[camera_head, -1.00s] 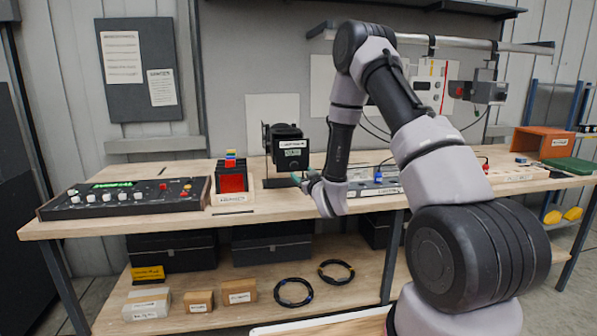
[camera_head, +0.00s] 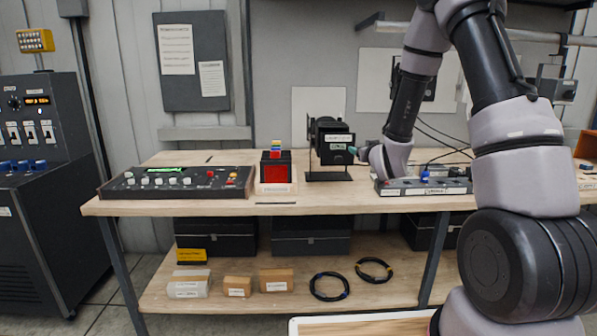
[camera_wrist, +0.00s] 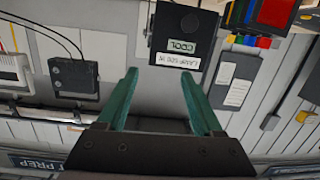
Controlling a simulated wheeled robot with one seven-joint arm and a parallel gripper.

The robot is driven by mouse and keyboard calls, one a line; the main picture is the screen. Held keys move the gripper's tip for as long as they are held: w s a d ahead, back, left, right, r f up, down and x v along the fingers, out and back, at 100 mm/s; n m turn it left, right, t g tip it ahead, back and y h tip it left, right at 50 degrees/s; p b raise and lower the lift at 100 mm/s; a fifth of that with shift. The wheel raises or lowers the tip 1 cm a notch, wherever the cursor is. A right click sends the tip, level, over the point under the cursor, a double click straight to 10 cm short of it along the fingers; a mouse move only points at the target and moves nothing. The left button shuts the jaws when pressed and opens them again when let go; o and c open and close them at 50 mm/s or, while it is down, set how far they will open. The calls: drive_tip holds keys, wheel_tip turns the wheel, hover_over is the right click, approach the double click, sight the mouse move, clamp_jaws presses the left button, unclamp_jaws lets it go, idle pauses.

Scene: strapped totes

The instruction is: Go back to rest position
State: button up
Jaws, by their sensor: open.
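My gripper (camera_head: 357,151) is at the end of my raised, bent arm above the workbench (camera_head: 340,208). In the head view it is just right of a black lamp box (camera_head: 331,141) on a stand, with only a teal fingertip showing clearly. In the wrist view, which looks upside down, the two teal fingers of my gripper (camera_wrist: 160,78) are spread apart with nothing between them. The lamp box (camera_wrist: 182,30), with a label reading "COOL", shows beyond the fingertips. Whether the fingers touch anything is not shown.
A control panel (camera_head: 175,183), a red-fronted block holder (camera_head: 276,172) and a power strip (camera_head: 425,187) stand on the bench. A dark control cabinet (camera_head: 38,190) stands at left. Boxes (camera_head: 277,280) and cable coils lie on the lower shelf.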

drive_tip(key=s+d+r+m+g, duration=0.3)
drive_tip(key=s+r+m+g, duration=0.15)
drive_tip(key=s+r, duration=0.9)
drive_tip(key=s+a+r+g, duration=0.1)
drive_tip(key=s+r+g, duration=0.1)
drive_tip(key=s, duration=0.9)
drive_tip(key=s+a+r+g+y, duration=0.1)
drive_tip(key=s+r+g, duration=0.1)
drive_tip(key=s, duration=1)
drive_tip(key=shift+a+r+m+g, duration=0.2)
drive_tip(key=shift+m+g, duration=0.15)
